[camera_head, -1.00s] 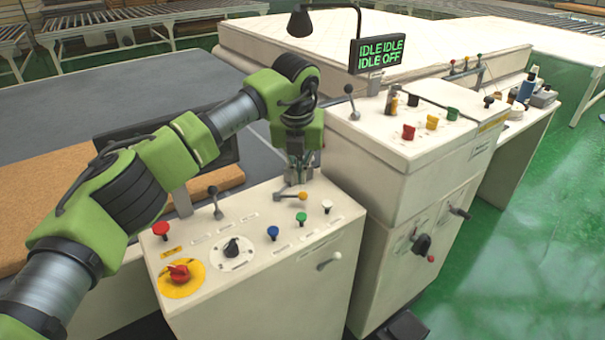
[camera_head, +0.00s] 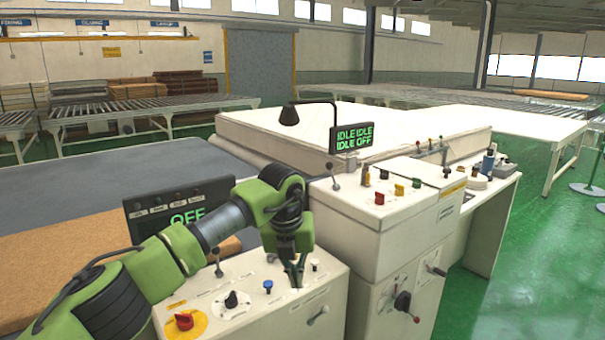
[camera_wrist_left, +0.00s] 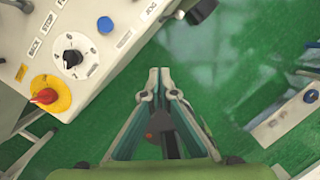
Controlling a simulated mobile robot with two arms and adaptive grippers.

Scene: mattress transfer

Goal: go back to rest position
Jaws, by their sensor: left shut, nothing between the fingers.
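My left arm reaches in from the left over the low cream control panel (camera_head: 222,318). My left gripper (camera_head: 294,272) points down and is shut and empty; in the head view it appears in front of the panel's back right part. In the left wrist view the shut fingertips (camera_wrist_left: 160,72) are over the green floor, apart from the panel edge. The panel carries a red knob on a yellow disc (camera_head: 184,321), a black dial (camera_head: 232,299) and a blue button (camera_head: 268,287). The arm and gripper hide part of the panel. My right gripper is not in view.
A taller cream cabinet (camera_head: 392,235) with buttons and a crank stands right of the panel. A sign (camera_head: 354,137) reads "IDLE IDLE IDLE OFF". A black display (camera_head: 187,212) reads "OFF". A white mattress (camera_head: 310,143) lies behind.

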